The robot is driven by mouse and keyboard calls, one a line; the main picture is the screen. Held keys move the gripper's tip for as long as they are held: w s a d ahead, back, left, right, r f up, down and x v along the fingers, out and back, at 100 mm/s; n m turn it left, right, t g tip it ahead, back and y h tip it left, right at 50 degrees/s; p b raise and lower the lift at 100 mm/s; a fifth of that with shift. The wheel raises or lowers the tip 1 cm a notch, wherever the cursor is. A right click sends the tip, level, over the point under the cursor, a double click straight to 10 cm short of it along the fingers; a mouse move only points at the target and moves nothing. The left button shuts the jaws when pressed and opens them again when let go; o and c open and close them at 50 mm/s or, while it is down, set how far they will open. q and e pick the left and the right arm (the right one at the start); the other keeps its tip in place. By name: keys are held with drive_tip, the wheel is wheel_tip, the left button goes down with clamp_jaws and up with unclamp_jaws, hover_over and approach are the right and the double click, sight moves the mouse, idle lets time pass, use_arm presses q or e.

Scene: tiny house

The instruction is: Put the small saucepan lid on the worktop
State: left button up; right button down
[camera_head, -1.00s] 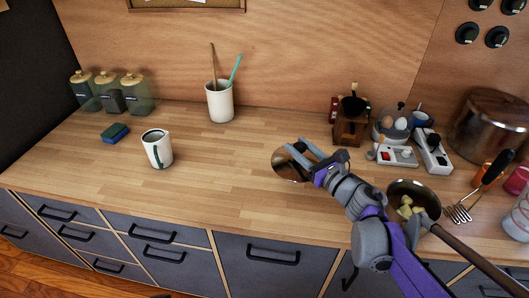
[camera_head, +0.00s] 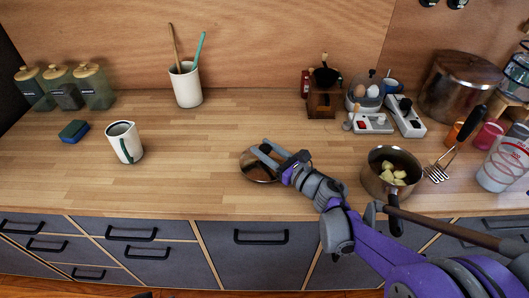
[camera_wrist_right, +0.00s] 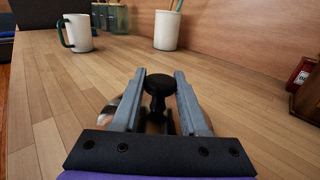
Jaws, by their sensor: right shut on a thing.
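The small saucepan lid (camera_head: 256,170) is a shiny round disc at the middle of the wooden worktop (camera_head: 160,185). It looks level and at or very close to the worktop surface; I cannot tell whether it touches. My right gripper (camera_head: 268,151) is shut on the lid's black knob (camera_wrist_right: 160,84), which shows between the two fingers in the right wrist view. The gripper hides part of the lid. The small saucepan (camera_head: 388,175) stands uncovered to the right with pale chunks inside. My left gripper is not in view.
A white mug (camera_head: 125,143), a sponge (camera_head: 74,131) and a utensil pot (camera_head: 186,85) stand to the left. A coffee grinder (camera_head: 324,98), an egg cooker (camera_head: 365,95) and a large pot (camera_head: 458,88) stand at the back right. The worktop left of the lid is clear.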

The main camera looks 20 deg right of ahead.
drive_tip(key=shift+f, duration=0.45)
drive_tip(key=shift+f, duration=0.1)
drive_tip(key=shift+c, duration=2.2)
unclamp_jaws()
drive_tip(key=shift+r, duration=0.2)
drive_tip(key=v, duration=0.7)
drive_tip(key=shift+s+d, duration=0.1)
drive_tip(key=shift+s, duration=0.15)
